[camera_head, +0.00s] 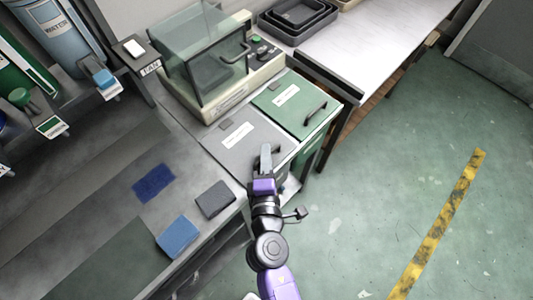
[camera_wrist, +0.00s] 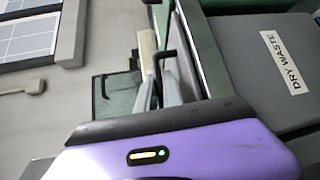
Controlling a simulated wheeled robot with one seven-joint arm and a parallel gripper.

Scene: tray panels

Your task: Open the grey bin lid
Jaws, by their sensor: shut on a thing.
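The grey bin lid (camera_head: 225,150) lies flat and closed beside the green lid in the head view, with a white label on it. The lid also shows at the right of the wrist view (camera_wrist: 240,60), its label reading DRY WASTE. My gripper (camera_head: 266,158) is at the lid's front right edge. In the wrist view its fingers (camera_wrist: 160,88) are shut on the dark handle (camera_wrist: 167,57) of the grey lid. Much of the handle is hidden by the fingers.
A green bin lid (camera_head: 285,98) with a dark handle (camera_head: 315,113) sits just behind. A clear-covered machine (camera_head: 205,60) stands beyond the bins. A grey block (camera_head: 215,199) and a blue block (camera_head: 177,237) lie on the counter at left. Open floor (camera_head: 360,220) lies to the right.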

